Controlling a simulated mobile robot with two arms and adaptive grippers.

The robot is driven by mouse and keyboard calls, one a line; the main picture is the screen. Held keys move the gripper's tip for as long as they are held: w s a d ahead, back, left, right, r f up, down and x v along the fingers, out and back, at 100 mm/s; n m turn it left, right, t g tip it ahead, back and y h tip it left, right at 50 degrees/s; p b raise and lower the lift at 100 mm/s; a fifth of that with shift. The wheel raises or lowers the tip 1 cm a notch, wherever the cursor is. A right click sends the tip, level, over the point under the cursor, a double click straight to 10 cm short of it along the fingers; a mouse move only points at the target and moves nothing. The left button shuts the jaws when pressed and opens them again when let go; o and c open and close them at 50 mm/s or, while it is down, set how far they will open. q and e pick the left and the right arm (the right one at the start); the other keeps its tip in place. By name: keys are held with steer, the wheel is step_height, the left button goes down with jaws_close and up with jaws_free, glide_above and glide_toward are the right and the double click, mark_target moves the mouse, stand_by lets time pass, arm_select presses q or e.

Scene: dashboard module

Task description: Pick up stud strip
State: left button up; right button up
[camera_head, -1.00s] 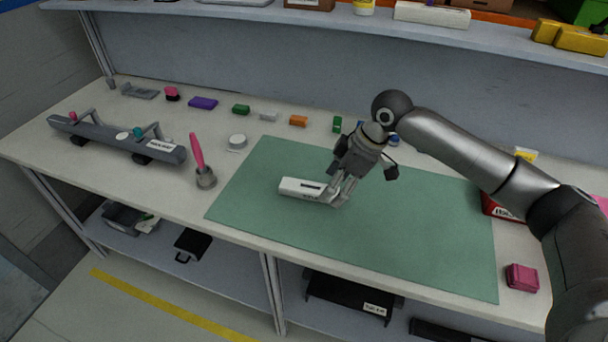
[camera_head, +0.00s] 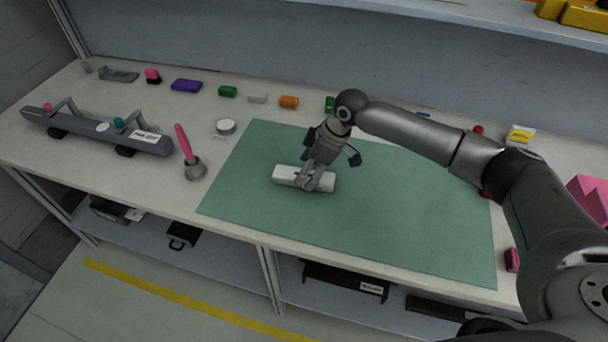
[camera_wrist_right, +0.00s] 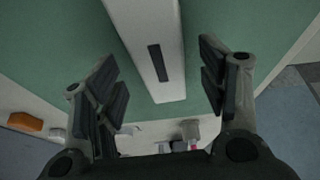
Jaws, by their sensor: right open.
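A white bar (camera_head: 286,175), possibly the stud strip, lies on the green mat (camera_head: 400,220). In the right wrist view the white bar (camera_wrist_right: 152,50) shows a dark slot in its face. My right gripper (camera_head: 314,183) is down over the bar's right-hand part in the head view and hides some of it. In the wrist view my right gripper (camera_wrist_right: 160,82) is open, with one finger on each side of the bar and gaps visible. My left gripper is not in view.
Several small coloured blocks, such as an orange one (camera_head: 289,102), line the back. A pink block (camera_head: 511,260) sits by the right edge. Much of the mat is clear.

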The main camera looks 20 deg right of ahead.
steer(key=shift+x, duration=0.8)
steer(key=shift+c, duration=2.9)
steer(key=c, duration=0.5)
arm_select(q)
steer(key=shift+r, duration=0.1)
arm_select(e)
steer(key=shift+c, duration=0.3)
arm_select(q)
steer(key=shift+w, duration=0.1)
arm_select(e)
steer(key=shift+r, duration=0.1)
